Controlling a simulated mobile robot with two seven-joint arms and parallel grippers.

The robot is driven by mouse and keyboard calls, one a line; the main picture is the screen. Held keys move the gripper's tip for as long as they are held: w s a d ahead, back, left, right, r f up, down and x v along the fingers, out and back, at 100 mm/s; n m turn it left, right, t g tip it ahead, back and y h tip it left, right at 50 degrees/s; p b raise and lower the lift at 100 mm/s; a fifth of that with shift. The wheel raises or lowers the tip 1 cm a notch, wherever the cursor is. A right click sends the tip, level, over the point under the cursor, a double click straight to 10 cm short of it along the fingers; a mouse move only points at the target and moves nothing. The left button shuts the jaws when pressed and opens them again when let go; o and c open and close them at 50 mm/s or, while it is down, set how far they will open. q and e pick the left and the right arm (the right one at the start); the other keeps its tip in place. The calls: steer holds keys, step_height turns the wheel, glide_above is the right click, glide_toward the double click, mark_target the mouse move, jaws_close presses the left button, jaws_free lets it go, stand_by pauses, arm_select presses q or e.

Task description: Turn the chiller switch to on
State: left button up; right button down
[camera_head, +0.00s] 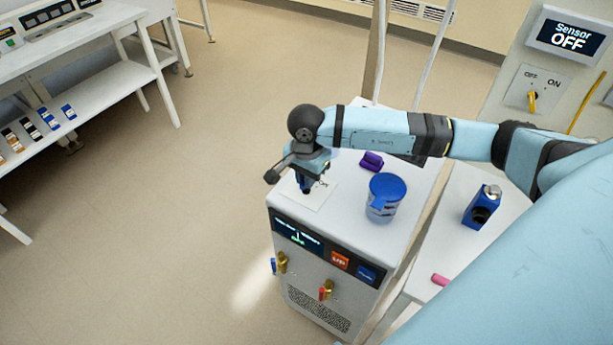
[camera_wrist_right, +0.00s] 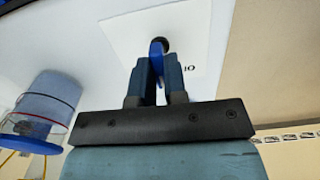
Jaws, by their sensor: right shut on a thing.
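The chiller (camera_head: 335,262) is a white cabinet with a dark display and valves on its front. A white switch plate (camera_head: 322,196) lies on its top, and it also shows in the right wrist view (camera_wrist_right: 120,38). The blue switch knob (camera_wrist_right: 157,48) stands on this plate. My right gripper (camera_head: 306,187) reaches down to the plate from above. In the right wrist view its two fingers (camera_wrist_right: 159,72) are shut on the blue knob. Part of the plate's lettering is hidden by the gripper. My left gripper is not in view.
A blue-lidded container (camera_head: 385,200) and a purple item (camera_head: 371,161) stand on the chiller top. A blue box (camera_head: 482,207) and a pink item (camera_head: 440,280) are on the white surface at right. A wall panel (camera_head: 533,88) shows "Sensor OFF". The floor at left is clear.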

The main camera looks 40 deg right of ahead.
steer(key=shift+f, duration=0.1)
steer(key=shift+m+b, duration=0.65)
steer(key=shift+m, duration=0.55)
steer(key=shift+m+b, duration=0.35)
steer(key=shift+m, duration=1.25)
steer(key=c, duration=1.2)
jaws_free()
steer(key=shift+o, duration=0.2)
steer(key=shift+r, duration=0.2)
